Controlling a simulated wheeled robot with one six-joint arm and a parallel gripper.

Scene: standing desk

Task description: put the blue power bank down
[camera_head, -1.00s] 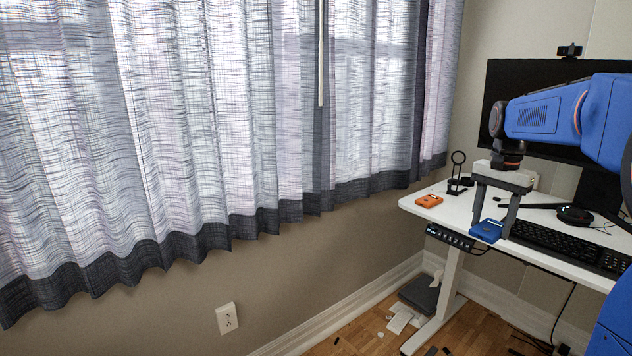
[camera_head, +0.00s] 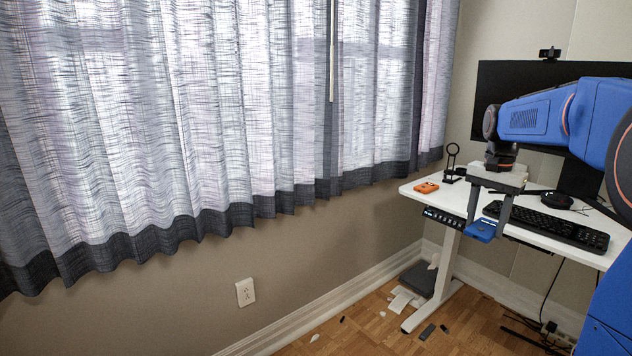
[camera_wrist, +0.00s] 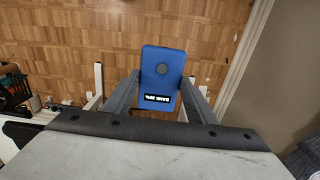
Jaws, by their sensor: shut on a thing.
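The blue power bank (camera_head: 481,230) is held between the fingers of my gripper (camera_head: 489,220), near the front edge of the white desk (camera_head: 462,201) in the head view. In the wrist view the power bank (camera_wrist: 163,65) lies between the two finger tips of my gripper (camera_wrist: 161,88), with a dark round spot and a small printed label facing the camera. Wooden floor shows around it in that view, so it is off the desk top, out past the front edge.
A black keyboard (camera_head: 550,224) lies right of my gripper. A monitor (camera_head: 500,85) stands behind. White desk top is bare between the orange device and the keyboard.

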